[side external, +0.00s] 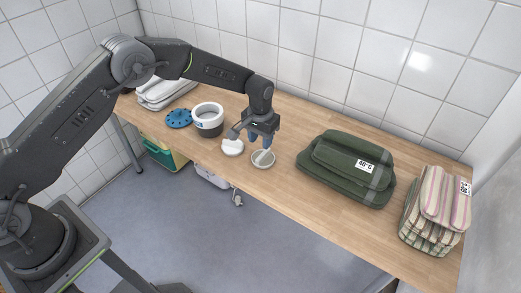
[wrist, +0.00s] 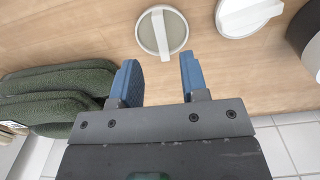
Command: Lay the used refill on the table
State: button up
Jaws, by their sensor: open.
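A round grey-green disc with a pale rim and a white bar across it, seemingly the used refill (side external: 262,159), lies on the wooden table (side external: 325,213); it also shows in the wrist view (wrist: 151,36). A whiter disc of like shape with a raised white bar (side external: 232,147) lies to its left; in the wrist view it is at top right (wrist: 236,14). My gripper (side external: 263,146) points down just over the grey-green disc. In the wrist view its blue fingers (wrist: 158,66) are apart with nothing between them, and the disc shows beyond their tips.
A black-and-white open pot (side external: 208,122) and a blue slotted disc (side external: 179,118) stand to the left. Folded green towels (side external: 345,180) with a tag lie to the right, then striped cloths (side external: 436,205). Folded white cloths (side external: 165,92) lie far left. The tiled wall bounds the back.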

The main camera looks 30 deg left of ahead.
notch_tip(320, 180, up, 5)
jog(key=shift+r, duration=0.1)
jog(key=s+a+r+t, duration=0.1)
jog(key=s+a+r, duration=0.2)
jog(key=s+r, duration=0.5)
jog(key=s+a+r+t, duration=0.2)
jog(key=s+r, duration=0.2)
jog(key=r, duration=0.9)
jog(key=s+a+r+t, duration=0.1)
jog(key=s+a, duration=0.1)
jog(key=s, duration=0.9)
jog(key=s+a+r+t, duration=0.1)
jog(key=s+a, duration=0.1)
jog(key=s, duration=0.9)
jog(key=shift+s+t, duration=0.3)
jog(key=shift+s, duration=0.05)
